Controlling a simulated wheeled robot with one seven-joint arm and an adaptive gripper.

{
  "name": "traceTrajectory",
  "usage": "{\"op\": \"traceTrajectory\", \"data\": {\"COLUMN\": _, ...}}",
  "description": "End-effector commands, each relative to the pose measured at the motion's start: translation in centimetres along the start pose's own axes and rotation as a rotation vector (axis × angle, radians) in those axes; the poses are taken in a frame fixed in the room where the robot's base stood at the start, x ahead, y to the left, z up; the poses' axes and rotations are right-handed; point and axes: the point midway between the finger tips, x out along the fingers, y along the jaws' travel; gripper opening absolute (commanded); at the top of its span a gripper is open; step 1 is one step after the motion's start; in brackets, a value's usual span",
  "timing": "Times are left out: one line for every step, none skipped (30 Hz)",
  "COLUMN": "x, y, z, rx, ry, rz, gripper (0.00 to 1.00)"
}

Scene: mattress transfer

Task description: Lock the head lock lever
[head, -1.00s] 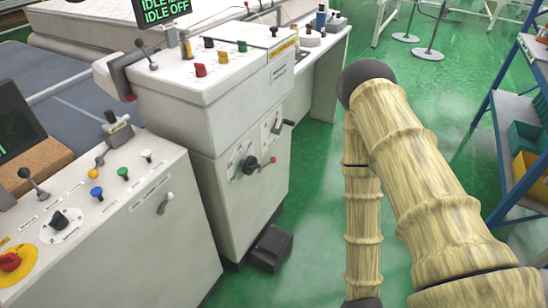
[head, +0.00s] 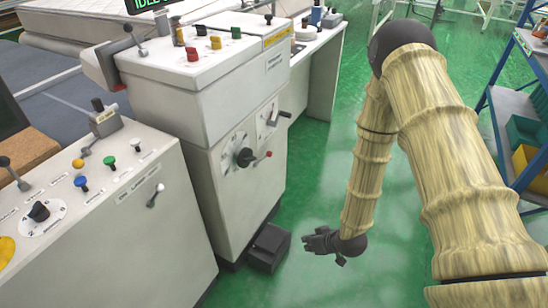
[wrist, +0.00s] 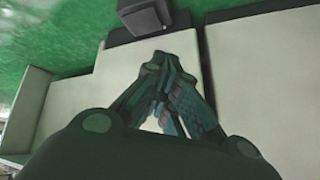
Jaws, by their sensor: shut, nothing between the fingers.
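The tall white machine cabinet (head: 235,150) carries a black rotary lever with a red knob (head: 247,157) on its side panel. A dark crank-like lever (head: 279,118) sits above and to the right of it. A small pale lever (head: 155,195) is on the lower console's front. The labels are too small to read, so I cannot tell which is the head lock lever. My gripper (head: 318,241) is low, right of the cabinet and apart from these levers. In the wrist view my gripper (wrist: 161,60) is shut and empty, with pale cabinet panels behind it.
A dark pedal box (head: 268,246) stands on the green floor by the cabinet's foot; it also shows in the wrist view (wrist: 153,15). The lower console (head: 110,215) has several coloured knobs. A blue shelf (head: 515,110) with bins stands right.

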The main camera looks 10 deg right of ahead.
Motion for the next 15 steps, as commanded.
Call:
{"op": "traceTrajectory", "data": {"x": 1.3, "y": 0.9, "z": -2.5, "rx": -0.042, "ry": 0.061, "rz": -0.017, "gripper": 0.0}}
{"op": "traceTrajectory", "data": {"x": 1.7, "y": 1.4, "z": -4.1, "rx": -0.07, "ry": 0.096, "rz": -0.03, "gripper": 0.0}}
{"op": "traceTrajectory", "data": {"x": 2.1, "y": 1.8, "z": -6.2, "rx": -0.108, "ry": 0.141, "rz": -0.046, "gripper": 0.0}}
{"op": "traceTrajectory", "data": {"x": 2.4, "y": 2.2, "z": -7.8, "rx": -0.137, "ry": 0.174, "rz": -0.058, "gripper": 0.0}}
{"op": "traceTrajectory", "data": {"x": 2.6, "y": 2.5, "z": -9.4, "rx": -0.167, "ry": 0.207, "rz": -0.069, "gripper": 0.0}}
{"op": "traceTrajectory", "data": {"x": 2.8, "y": 3.0, "z": -11.4, "rx": -0.206, "ry": 0.249, "rz": -0.084, "gripper": 0.0}}
{"op": "traceTrajectory", "data": {"x": 2.8, "y": 3.4, "z": -13.0, "rx": -0.236, "ry": 0.281, "rz": -0.094, "gripper": 0.0}}
{"op": "traceTrajectory", "data": {"x": 2.8, "y": 3.7, "z": -14.5, "rx": -0.267, "ry": 0.313, "rz": -0.104, "gripper": 0.0}}
{"op": "traceTrajectory", "data": {"x": 2.8, "y": 4.1, "z": -16.4, "rx": -0.309, "ry": 0.352, "rz": -0.116, "gripper": 0.0}}
{"op": "traceTrajectory", "data": {"x": 2.6, "y": 4.4, "z": -17.9, "rx": -0.342, "ry": 0.382, "rz": -0.125, "gripper": 0.0}}
{"op": "traceTrajectory", "data": {"x": 2.5, "y": 4.7, "z": -19.2, "rx": -0.373, "ry": 0.411, "rz": -0.134, "gripper": 0.0}}
{"op": "traceTrajectory", "data": {"x": 2.1, "y": 5.1, "z": -21.1, "rx": -0.416, "ry": 0.448, "rz": -0.144, "gripper": 0.0}}
{"op": "traceTrajectory", "data": {"x": 1.9, "y": 5.3, "z": -22.3, "rx": -0.447, "ry": 0.473, "rz": -0.151, "gripper": 0.0}}
{"op": "traceTrajectory", "data": {"x": 1.6, "y": 5.6, "z": -23.5, "rx": -0.478, "ry": 0.497, "rz": -0.159, "gripper": 0.0}}
{"op": "traceTrajectory", "data": {"x": 1.2, "y": 5.9, "z": -25.0, "rx": -0.516, "ry": 0.528, "rz": -0.166, "gripper": 0.0}}
